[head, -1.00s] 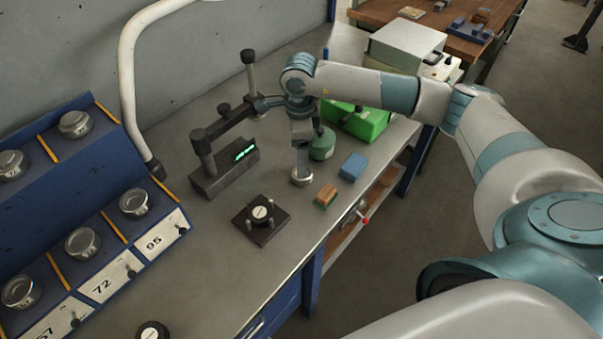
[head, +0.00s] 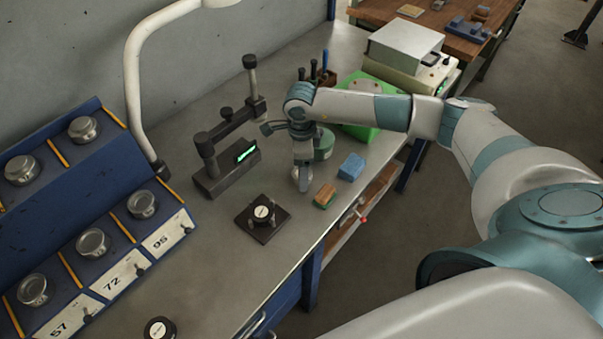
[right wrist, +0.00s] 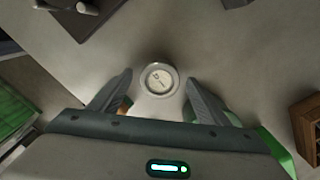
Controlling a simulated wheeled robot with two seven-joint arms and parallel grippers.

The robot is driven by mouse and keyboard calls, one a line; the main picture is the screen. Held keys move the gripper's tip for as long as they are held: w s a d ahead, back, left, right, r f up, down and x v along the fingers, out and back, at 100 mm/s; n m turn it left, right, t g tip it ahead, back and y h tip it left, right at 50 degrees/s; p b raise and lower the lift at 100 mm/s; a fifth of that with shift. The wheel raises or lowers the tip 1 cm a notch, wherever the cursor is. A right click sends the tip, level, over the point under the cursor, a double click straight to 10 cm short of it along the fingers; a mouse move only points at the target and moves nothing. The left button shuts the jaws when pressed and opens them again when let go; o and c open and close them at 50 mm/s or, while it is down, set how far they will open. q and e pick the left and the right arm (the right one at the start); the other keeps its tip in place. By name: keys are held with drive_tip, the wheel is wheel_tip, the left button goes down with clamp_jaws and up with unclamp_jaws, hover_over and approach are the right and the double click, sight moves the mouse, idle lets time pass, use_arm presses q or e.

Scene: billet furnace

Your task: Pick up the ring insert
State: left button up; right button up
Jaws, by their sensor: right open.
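A round, pale metal piece with a ring-shaped rim and a small marked disc in its top, which I take for the ring insert (right wrist: 160,79), stands on the bench. In the right wrist view it sits between the two fingers of my right gripper (right wrist: 160,82). The fingers are open on either side of it, with small gaps showing. In the head view my right gripper (head: 303,181) points straight down at the bench top and largely hides the piece. My left gripper is in neither view.
A black square fixture (head: 263,219) and a digital gauge stand (head: 226,170) are to the left. An orange-green block (head: 325,195) and a blue block (head: 351,166) lie to the right. A blue rack (head: 88,215) holds several metal cups.

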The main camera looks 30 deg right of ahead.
drive_tip(key=shift+c, duration=0.7)
drive_tip(key=c, duration=1.5)
drive_tip(key=shift+r, duration=0.1)
drive_tip(key=shift+w+r+b, duration=0.1)
drive_tip(key=shift+r+b, duration=0.65)
drive_tip(key=shift+r, duration=0.05)
wheel_tip(320, 180, up, 2)
drive_tip(key=shift+d+r+b, duration=0.1)
drive_tip(key=shift+b, duration=0.75)
drive_tip(key=s+d+r+b, duration=0.4)
drive_tip(key=s+d+r, duration=0.2)
drive_tip(key=s, duration=0.4)
drive_tip(key=shift+r+b, duration=0.4)
drive_tip(key=shift+r, duration=0.15)
